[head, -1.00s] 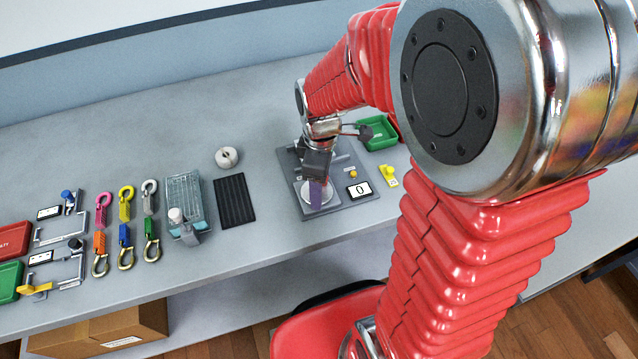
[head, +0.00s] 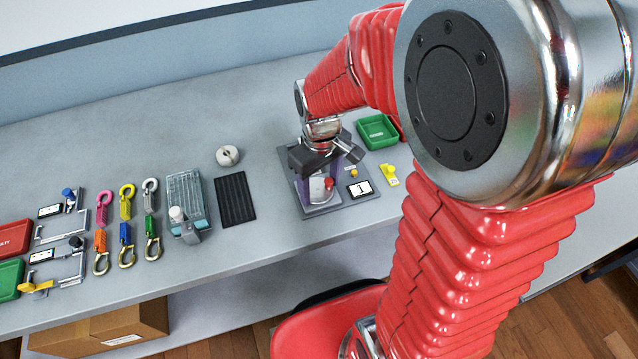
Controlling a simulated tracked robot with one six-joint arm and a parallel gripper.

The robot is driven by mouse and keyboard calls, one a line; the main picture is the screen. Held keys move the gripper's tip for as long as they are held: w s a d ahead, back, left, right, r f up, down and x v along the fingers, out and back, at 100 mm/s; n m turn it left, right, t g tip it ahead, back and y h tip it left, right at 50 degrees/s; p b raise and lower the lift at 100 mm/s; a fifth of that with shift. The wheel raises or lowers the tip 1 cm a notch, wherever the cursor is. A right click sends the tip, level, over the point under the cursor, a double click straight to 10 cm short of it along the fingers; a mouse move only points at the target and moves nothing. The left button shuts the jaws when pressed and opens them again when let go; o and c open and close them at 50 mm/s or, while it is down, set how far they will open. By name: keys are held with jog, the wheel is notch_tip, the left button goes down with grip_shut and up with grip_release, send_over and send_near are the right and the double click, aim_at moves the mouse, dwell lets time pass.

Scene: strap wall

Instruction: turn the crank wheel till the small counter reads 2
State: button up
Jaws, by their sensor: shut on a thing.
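The crank wheel (head: 319,194) is a pale disc with a red knob (head: 329,183) on a grey base plate, partly hidden under my gripper. The small counter (head: 360,189) beside it on the plate's right reads 1. My gripper (head: 322,181) points down over the wheel, with its purple-tinted fingers on either side. It is shut on the crank wheel, though the exact contact is hard to make out.
A yellow piece (head: 390,174) and a green tray (head: 377,131) stand right of the plate. A black ribbed mat (head: 236,199) and a white round object (head: 228,155) lie to its left. Further left are a grey-teal device (head: 187,205) and several coloured hooks.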

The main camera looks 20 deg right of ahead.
aim_at(320, 193)
jog(key=shift+s+f+m, duration=0.15)
jog(key=shift+s+m, duration=0.1)
jog(key=shift+m, duration=0.55)
jog(key=o, duration=1.1)
jog(key=shift+c, duration=0.2)
jog(key=shift+w, duration=0.15)
jog(key=shift+r, duration=0.6)
notch_tip(320, 193, up, 13)
jog(key=shift+f, duration=0.15)
